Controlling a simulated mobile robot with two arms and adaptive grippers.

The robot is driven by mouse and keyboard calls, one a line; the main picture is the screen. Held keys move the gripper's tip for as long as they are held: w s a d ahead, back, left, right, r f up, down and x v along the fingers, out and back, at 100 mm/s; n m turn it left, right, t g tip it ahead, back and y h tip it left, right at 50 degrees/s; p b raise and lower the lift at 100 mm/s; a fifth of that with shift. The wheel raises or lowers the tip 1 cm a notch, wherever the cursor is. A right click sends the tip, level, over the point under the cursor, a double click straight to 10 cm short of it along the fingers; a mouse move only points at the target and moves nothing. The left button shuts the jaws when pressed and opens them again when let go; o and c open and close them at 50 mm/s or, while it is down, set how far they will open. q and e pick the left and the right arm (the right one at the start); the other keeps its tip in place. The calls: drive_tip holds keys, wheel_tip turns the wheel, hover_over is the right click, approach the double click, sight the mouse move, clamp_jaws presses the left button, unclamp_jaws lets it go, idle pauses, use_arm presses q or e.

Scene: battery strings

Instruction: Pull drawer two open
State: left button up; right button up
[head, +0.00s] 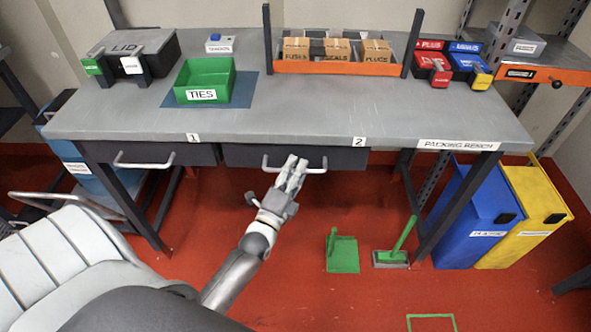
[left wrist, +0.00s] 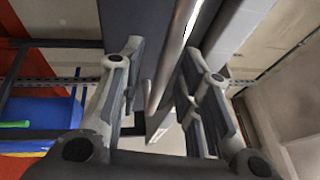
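Drawer two (head: 345,158) is the dark drawer under the bench, below the label "2" (head: 359,141). It looks closed, its front close under the bench top. Its pale bar handle (head: 316,170) runs across the front. My left gripper (head: 293,167) is at the middle of this handle. In the left wrist view, the two fingers of my left gripper (left wrist: 160,75) stand apart, with the handle bar (left wrist: 174,50) between them, nearer the right finger. Firm contact cannot be made out. My right gripper is not in view.
Drawer one (head: 185,153) is to the left, with its own handle (head: 145,163). The packing bench (head: 300,118) carries a green ties bin (head: 205,78) and an orange rack (head: 340,68). Blue (head: 475,215) and yellow (head: 535,210) bins stand right. Red floor in front is mostly clear.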

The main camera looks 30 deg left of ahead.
use_arm(q)
clamp_jaws()
idle(0.5)
